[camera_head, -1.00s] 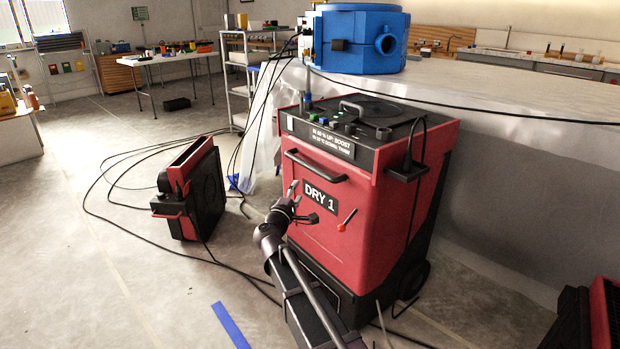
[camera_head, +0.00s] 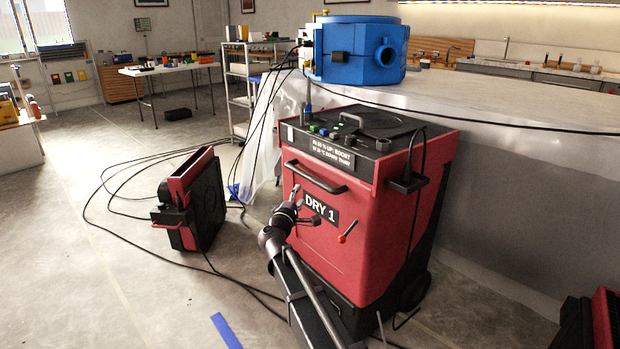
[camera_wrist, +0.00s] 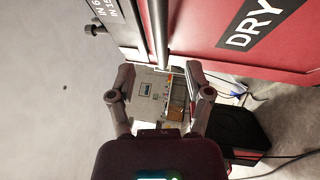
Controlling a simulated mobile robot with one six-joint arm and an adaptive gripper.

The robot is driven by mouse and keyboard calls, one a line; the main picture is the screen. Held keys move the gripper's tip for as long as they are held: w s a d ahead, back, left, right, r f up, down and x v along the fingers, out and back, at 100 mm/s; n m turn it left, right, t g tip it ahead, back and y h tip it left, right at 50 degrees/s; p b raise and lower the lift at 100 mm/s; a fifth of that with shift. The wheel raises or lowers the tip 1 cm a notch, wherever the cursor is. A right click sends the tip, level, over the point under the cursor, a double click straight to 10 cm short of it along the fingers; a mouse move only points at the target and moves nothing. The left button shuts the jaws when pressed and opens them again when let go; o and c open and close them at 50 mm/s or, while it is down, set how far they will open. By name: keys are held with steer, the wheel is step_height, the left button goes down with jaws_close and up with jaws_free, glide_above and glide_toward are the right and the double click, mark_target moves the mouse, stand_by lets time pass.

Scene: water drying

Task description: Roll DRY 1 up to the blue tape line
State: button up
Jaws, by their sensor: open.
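DRY 1 (camera_head: 335,240) is a red and black wheeled dryer, upright on the floor, with a black bar handle (camera_head: 318,178) high on its front. In the wrist view its red face (camera_wrist: 285,45) and the handle (camera_wrist: 157,28) show close up. My gripper (camera_head: 302,203) is at the front, below the handle in the picture and by the name plate. In the wrist view its two fingers (camera_wrist: 161,82) are spread, and the handle's end shows between their tips. I cannot tell whether they touch. The blue tape line (camera_head: 226,331) lies on the floor at the lower left, partly cut off.
A red and black fan unit (camera_head: 192,200) stands left of DRY 1, with black cables (camera_head: 110,185) looping over the floor. A plastic-draped counter (camera_head: 500,190) is behind, bearing a blue machine (camera_head: 355,50). Another red unit (camera_head: 600,318) is at the lower right.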

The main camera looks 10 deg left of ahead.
mark_target(309, 180)
steer(key=p+x, duration=0.1)
steer(key=x, duration=0.9)
jaws_close()
